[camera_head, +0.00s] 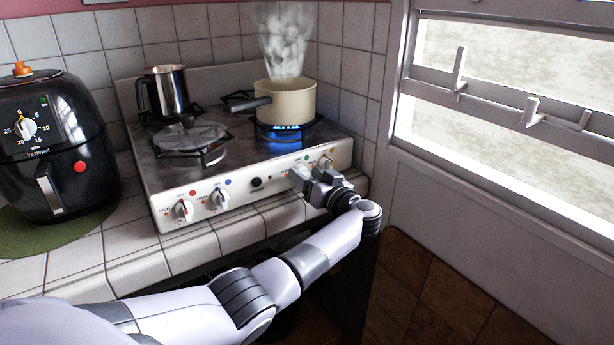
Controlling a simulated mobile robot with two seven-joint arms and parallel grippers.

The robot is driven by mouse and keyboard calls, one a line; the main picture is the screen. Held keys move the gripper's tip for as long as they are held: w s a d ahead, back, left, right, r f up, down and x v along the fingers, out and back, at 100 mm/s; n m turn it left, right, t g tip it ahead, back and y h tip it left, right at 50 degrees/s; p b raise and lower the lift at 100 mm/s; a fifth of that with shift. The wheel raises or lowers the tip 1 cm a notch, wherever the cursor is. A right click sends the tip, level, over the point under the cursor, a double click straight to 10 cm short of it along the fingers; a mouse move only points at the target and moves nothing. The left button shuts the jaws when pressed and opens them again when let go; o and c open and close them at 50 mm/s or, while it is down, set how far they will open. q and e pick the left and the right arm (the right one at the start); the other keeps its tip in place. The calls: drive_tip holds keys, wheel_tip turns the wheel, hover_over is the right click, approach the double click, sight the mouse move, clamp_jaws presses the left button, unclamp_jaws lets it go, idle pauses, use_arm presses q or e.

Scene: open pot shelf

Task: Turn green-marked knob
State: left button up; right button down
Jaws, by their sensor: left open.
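The stove (240,192) has a white front panel with several knobs, each beside a coloured dot. A green dot (308,158) is on the right part of the panel; the knob beside it is mostly hidden by my left gripper (301,177). The gripper is open, with its fingers at the panel around that knob's place; I cannot tell whether they touch it. A cream pot (285,103) steams over a lit blue burner flame (285,132) above this part of the panel.
Knobs with red (183,209) and blue (219,198) dots are at left; another knob (326,161) is close right of my gripper. A metal jug (166,90) stands at the back. A black air fryer (60,130) is at left, a window rail with hooks (530,112) at right.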

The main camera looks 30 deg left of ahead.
use_arm(q)
drive_tip(key=shift+w+a, duration=0.1)
drive_tip(key=shift+a, duration=0.25)
drive_tip(key=c, duration=1)
drive_tip(key=shift+c, duration=0.2)
